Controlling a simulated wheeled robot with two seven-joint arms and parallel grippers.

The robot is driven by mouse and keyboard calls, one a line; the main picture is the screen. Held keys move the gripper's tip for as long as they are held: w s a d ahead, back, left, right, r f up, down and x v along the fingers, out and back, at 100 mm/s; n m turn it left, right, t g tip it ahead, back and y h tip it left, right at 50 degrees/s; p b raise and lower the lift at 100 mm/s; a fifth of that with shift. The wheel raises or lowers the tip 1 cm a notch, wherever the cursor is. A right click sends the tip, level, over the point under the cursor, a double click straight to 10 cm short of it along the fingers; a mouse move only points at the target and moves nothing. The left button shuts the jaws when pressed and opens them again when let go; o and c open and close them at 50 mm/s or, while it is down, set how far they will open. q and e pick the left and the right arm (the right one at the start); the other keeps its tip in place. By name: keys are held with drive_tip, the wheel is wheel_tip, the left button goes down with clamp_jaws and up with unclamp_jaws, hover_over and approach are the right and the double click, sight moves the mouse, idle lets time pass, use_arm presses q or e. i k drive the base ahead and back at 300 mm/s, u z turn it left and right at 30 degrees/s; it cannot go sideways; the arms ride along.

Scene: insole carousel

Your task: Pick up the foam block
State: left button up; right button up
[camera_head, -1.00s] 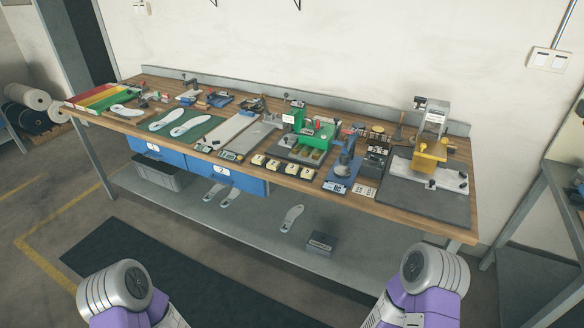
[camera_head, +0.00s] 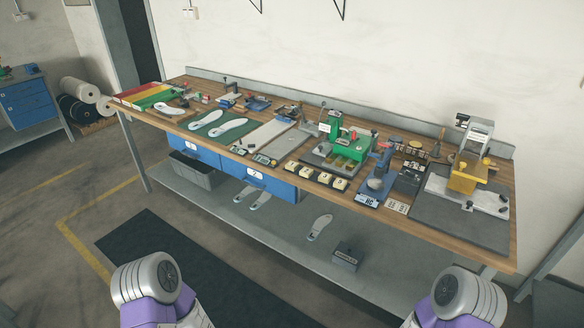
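I cannot single out the foam block with certainty at this size. A small dark grey block with a pale label (camera_head: 347,256) sits on the bench's lower shelf, right of a single insole (camera_head: 319,228); I cannot tell what it is made of. Several small blocks and tools stand on the wooden workbench (camera_head: 420,246). Silver and purple links of both my arms show at the bottom edge, in front of the bench. Neither of my grippers is in view.
On the bench are a green mat (camera_head: 199,132) with two insoles, a green press (camera_head: 352,148), a yellow clamp device (camera_head: 466,178) and a dark grey mat (camera_head: 440,228). Blue drawers (camera_head: 272,186) hang below. A dark floor mat (camera_head: 200,270) lies in front, with open floor to its left.

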sight(292, 166)
drive_tip(key=z, duration=0.35)
drive_tip(key=i, duration=0.7)
drive_tip(key=u, duration=0.45)
drive_tip(key=i, duration=0.65)
drive_tip(key=u, duration=0.65)
